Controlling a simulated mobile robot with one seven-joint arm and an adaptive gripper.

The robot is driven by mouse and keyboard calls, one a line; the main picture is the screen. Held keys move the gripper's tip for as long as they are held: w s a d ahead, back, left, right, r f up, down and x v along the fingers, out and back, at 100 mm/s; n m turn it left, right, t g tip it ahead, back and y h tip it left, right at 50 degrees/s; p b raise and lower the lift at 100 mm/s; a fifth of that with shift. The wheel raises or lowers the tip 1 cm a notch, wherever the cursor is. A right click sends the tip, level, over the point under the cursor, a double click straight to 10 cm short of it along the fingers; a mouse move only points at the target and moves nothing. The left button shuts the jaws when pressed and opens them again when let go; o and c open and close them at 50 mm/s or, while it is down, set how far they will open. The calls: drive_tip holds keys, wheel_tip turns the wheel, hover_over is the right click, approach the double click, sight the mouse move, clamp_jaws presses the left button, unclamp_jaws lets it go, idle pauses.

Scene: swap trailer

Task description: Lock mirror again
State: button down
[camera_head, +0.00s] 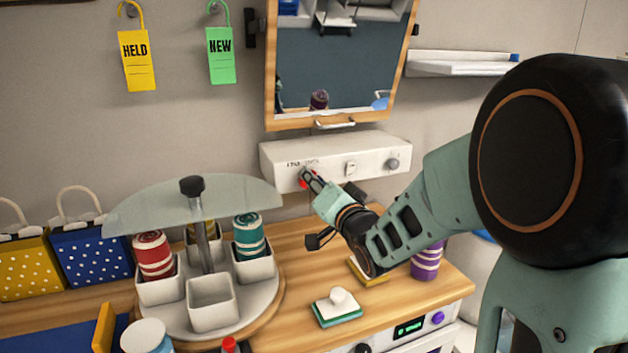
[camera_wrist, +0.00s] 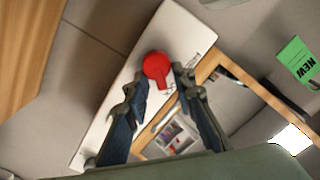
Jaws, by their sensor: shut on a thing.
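A wood-framed mirror (camera_head: 345,60) hangs on the wall, with a small handle on its bottom rail. Below it is a white wall box (camera_head: 340,160) with small lettering, a switch and a grey knob (camera_head: 392,164) at its right end. My gripper (camera_head: 307,177) is at the left part of the box front, shut on a red knob, which shows in the wrist view (camera_wrist: 156,66). Its fingers (camera_wrist: 160,84) are on both sides of the knob's pointer. In the head view the fingers mostly hide the knob. The lettering is too small to read.
A round carousel (camera_head: 245,308) with cups in white holders stands below on the wooden counter (camera_head: 290,330). A yellow HELD tag (camera_head: 136,62) and a green NEW tag (camera_head: 220,56) hang on the wall. A white shelf (camera_head: 460,66) is right of the mirror.

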drive_tip(key=shift+r, duration=0.1)
drive_tip(key=c, duration=1.7)
unclamp_jaws()
drive_tip(key=shift+o, duration=0.2)
drive_tip(key=v, duration=0.7)
drive_tip(key=shift+s, duration=0.2)
drive_tip(key=shift+d, duration=0.1)
